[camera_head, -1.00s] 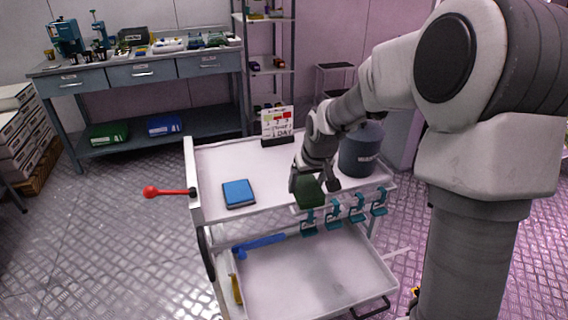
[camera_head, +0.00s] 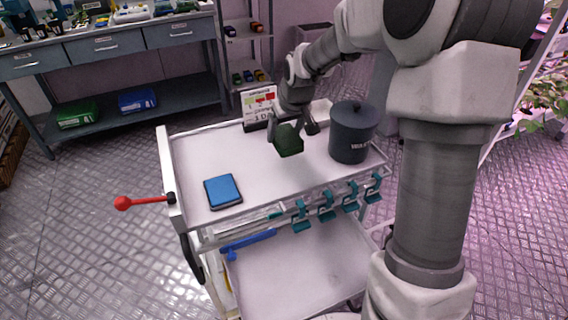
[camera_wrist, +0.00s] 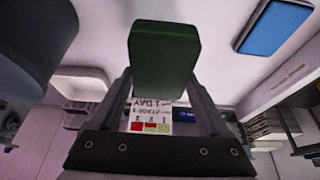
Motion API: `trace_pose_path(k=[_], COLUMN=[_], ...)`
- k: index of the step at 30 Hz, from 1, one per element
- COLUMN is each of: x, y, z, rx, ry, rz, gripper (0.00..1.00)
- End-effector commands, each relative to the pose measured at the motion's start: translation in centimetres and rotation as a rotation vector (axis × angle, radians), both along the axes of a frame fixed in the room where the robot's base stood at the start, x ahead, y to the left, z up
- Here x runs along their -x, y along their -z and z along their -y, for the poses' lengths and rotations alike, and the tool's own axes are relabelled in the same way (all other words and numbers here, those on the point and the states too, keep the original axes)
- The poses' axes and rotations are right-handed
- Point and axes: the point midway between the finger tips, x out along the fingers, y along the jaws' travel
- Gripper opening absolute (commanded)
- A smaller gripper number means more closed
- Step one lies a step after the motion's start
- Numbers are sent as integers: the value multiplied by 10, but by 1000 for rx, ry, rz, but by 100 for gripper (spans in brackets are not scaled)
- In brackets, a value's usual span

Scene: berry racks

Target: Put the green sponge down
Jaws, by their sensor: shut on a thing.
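The dark green sponge (camera_head: 289,140) is held between the fingers of my gripper (camera_head: 291,126), over the white top of the cart (camera_head: 252,178). It also shows in the wrist view (camera_wrist: 164,48), where both fingers close on it. In the head view it appears at or slightly above the cart top; I cannot tell whether it touches. The sign card (camera_head: 259,103) stands behind it, and the dark lidded bin (camera_head: 352,135) stands to its right.
A blue pad (camera_head: 223,190) lies on the cart top at the left. Several teal clamps (camera_head: 326,206) hang on the front edge. A red-knobbed lever (camera_head: 123,203) sticks out at the left. The cart top between pad and sponge is clear.

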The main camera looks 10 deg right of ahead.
Motion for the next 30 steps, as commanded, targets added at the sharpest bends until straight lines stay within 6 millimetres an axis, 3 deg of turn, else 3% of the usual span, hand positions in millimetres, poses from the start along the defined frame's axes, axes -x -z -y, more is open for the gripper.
trace_pose_path(k=[6, 14, 19, 30], x=[1, 1, 1, 0], y=[45, 67, 92, 98], z=[0, 0, -1, 0], rx=[0, 0, -1, 0], ry=[0, 0, -1, 0], rz=[-5, -3, -4, -1], gripper=[27, 27, 27, 27])
